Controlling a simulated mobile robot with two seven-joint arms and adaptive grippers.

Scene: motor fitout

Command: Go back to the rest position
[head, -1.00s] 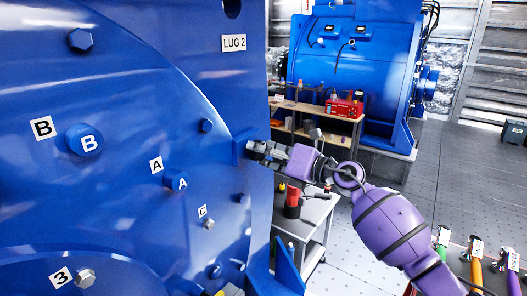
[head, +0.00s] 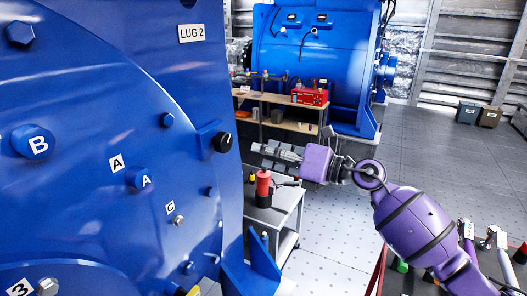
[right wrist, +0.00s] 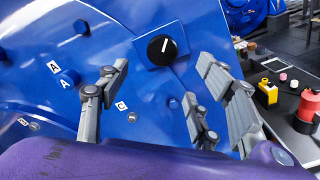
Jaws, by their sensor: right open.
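My right gripper (head: 262,152) is open and empty. It is to the right of the blue motor housing (head: 120,70), clear of it in the head view. A black round knob with a white mark (head: 222,142) sits on a blue square plate at the housing's edge. The right wrist view shows the knob (right wrist: 162,49) beyond and between the spread fingers (right wrist: 165,75), with nothing held. My left gripper is in neither view.
A grey cart (head: 272,212) with a red-and-black tool (head: 263,187) stands below my right gripper. A wooden bench (head: 285,122) holds a red box (head: 310,96). A second blue motor (head: 315,50) is behind. Tools with coloured handles (head: 468,240) are at lower right. Open floor lies at right.

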